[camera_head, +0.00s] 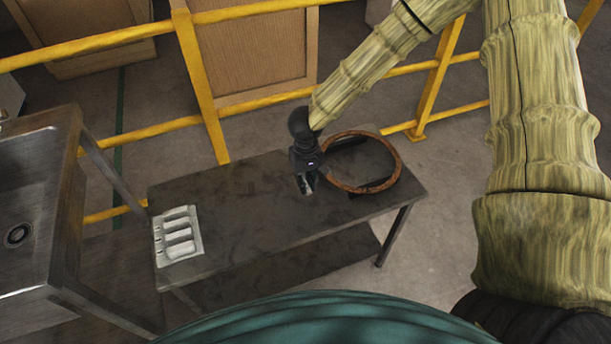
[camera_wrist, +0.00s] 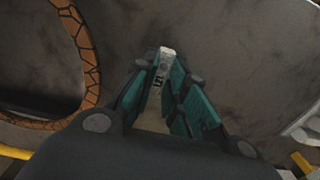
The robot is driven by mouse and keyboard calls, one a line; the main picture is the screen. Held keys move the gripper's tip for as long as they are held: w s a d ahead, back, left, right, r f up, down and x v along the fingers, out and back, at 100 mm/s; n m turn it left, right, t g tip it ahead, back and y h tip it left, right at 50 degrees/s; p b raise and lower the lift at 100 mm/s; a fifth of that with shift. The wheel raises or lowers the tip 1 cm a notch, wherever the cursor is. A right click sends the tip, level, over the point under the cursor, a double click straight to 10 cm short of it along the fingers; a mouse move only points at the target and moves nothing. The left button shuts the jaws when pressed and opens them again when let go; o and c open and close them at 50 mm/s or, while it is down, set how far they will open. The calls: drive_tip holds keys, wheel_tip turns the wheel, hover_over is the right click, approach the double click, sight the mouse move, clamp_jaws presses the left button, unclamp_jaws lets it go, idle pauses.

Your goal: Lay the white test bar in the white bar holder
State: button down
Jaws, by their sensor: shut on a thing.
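My gripper (camera_head: 306,184) is low over the dark table, near the ring at its right half. In the wrist view, my gripper (camera_wrist: 166,82) has its teal fingers closed on the white test bar (camera_wrist: 166,54). The bar's pale end sticks out past the fingertips, and dark marks show on its face. The rest of it is hidden by the fingers. I cannot tell whether the bar touches the table. The white bar holder (camera_head: 167,255), with several rounded shapes in a row, lies at the table's left end, well apart from my gripper.
A brown patterned ring (camera_head: 396,166) lies on the right part of the table (camera_head: 250,215), close to my gripper. The tabletop between gripper and holder is clear. Yellow railing (camera_head: 203,90) runs behind the table; a metal sink (camera_head: 40,190) stands left.

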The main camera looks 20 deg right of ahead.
drive_tip(key=w, duration=0.1)
drive_tip(key=w+d, duration=0.1)
drive_tip(key=w, duration=0.2)
drive_tip(key=shift+w+d+f, duration=0.25)
drive_tip(key=shift+w+f, duration=0.05)
drive_tip(key=shift+f, duration=1.65)
drive_tip(key=c, duration=1.5)
unclamp_jaws()
drive_tip(key=shift+f, duration=0.15)
drive_tip(key=shift+o, duration=0.2)
